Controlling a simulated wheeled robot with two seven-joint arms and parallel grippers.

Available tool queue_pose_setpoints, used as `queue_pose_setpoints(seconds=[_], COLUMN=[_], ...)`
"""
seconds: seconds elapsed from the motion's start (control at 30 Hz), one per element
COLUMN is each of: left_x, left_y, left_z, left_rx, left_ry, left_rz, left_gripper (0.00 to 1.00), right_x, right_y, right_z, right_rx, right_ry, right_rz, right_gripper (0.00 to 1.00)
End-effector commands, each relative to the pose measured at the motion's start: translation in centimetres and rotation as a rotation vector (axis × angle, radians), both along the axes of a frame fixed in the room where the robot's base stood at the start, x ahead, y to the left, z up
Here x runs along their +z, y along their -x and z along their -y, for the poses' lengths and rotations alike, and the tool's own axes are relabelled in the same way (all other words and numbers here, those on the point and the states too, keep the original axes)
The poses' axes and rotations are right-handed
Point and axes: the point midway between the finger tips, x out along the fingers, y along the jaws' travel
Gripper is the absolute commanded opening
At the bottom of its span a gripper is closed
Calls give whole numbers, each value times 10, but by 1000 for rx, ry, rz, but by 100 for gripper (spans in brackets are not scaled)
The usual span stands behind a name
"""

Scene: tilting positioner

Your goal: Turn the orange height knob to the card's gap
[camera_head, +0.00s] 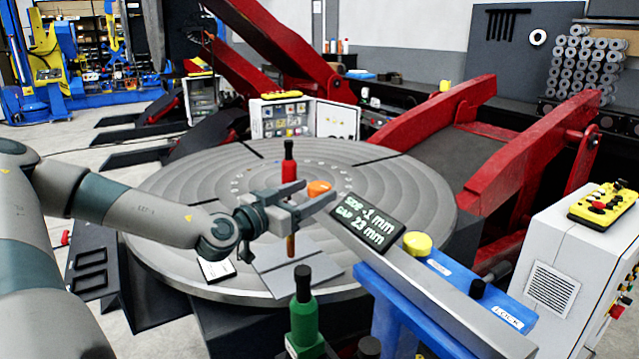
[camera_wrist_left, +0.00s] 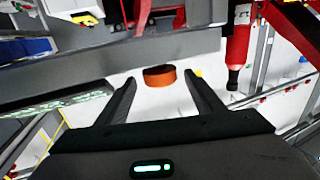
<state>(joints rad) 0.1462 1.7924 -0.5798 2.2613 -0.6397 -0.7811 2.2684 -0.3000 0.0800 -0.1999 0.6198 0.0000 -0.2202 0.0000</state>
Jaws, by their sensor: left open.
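The orange height knob (camera_head: 318,187) shows at the tips of my left gripper (camera_head: 314,195) in the head view. In the left wrist view the orange knob (camera_wrist_left: 160,77) lies between the two dark fingertips of the left gripper (camera_wrist_left: 163,88), with space on both sides. The left gripper is open and does not visibly touch the knob. A dark display (camera_head: 366,222) reads SIDE -1 mm and GAP 23 mm. A small white card (camera_head: 216,271) lies at the turntable's near left edge; its writing is too small to read. My right gripper is not in view.
The grey round turntable (camera_head: 400,180) fills the middle. A red-handled tool (camera_head: 289,170) stands just behind the left gripper. A long grey beam (camera_head: 440,300) runs to the front right beside a blue bracket (camera_head: 470,285). A green-bodied tool (camera_head: 304,325) stands in front.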

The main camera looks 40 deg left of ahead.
Motion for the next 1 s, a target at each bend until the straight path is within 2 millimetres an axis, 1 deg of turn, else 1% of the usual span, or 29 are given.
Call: queue_pose_setpoints(seconds=[0.03,0.2,0.4,0.6,0.9,0.97,1.0], left_x=[1,1,1,0,0,0,0], left_y=[-5,-18,-29,-33,-33,-33,-33], left_z=[0,0,0,-1,-1,-1,-1], left_rx=[1,0,1,1,1,1,1], left_ry=[4,4,2,0,0,0,0], left_rz=[-1,0,0,0,0,0,0], left_gripper=[61,61,61,61,61,47,38], right_x=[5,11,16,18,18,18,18], right_y=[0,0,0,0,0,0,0], right_z=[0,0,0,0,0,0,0], right_rx=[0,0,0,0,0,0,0], right_ry=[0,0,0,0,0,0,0], right_rz=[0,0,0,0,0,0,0], right_gripper=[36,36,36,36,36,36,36])
